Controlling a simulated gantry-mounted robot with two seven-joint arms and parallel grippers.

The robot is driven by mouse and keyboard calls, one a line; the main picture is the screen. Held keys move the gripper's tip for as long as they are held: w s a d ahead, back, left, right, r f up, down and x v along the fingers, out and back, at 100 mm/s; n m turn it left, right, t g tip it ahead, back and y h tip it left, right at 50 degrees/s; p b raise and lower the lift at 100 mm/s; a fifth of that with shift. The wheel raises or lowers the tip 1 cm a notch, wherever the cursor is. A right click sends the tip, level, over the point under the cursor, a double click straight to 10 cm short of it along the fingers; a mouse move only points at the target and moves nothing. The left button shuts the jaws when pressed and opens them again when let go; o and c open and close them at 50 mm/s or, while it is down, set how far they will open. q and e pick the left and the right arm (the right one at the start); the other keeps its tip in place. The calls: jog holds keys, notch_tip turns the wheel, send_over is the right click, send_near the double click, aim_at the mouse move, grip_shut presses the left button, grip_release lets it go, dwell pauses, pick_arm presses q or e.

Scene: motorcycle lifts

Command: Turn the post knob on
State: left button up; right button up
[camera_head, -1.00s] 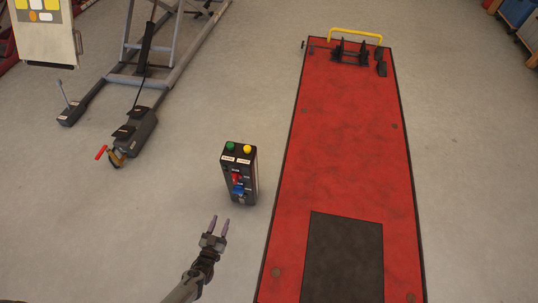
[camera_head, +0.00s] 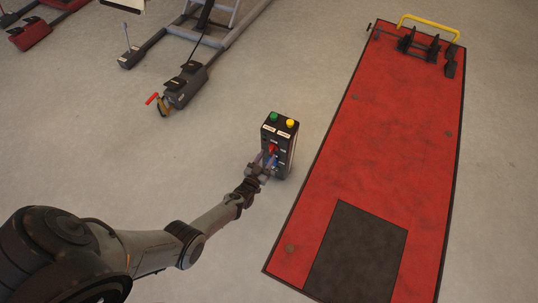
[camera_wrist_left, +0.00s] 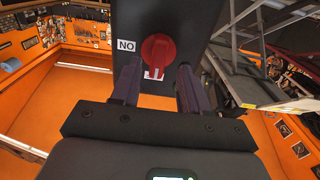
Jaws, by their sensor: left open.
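A black control post (camera_head: 282,142) stands on the floor, with a green and a yellow button on top. A red knob (camera_head: 272,149) is on its front face, above a blue part (camera_head: 276,163). My left gripper (camera_head: 265,160) is at the front of the post and partly covers the knob and blue part. In the left wrist view the red knob (camera_wrist_left: 158,50) sits just beyond the open fingertips (camera_wrist_left: 156,80), roughly between them, beside a "NO" label. I cannot tell whether the fingers touch it. My right gripper is not in view.
A red lift platform (camera_head: 390,125) with a dark panel and yellow bar lies to the right of the post. A grey lift frame (camera_head: 205,45) with a red-handled unit (camera_head: 181,88) stands at the upper left. Floor between is clear.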

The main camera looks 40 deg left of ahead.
pick_arm(q)
jog(key=shift+d+b+x, duration=0.2)
jog(key=shift+b+x, duration=0.25)
jog(key=shift+x, duration=1)
jog(key=shift+a, duration=0.1)
jog(key=shift+s, duration=0.1)
jog(key=shift+c, duration=0.7)
grip_shut()
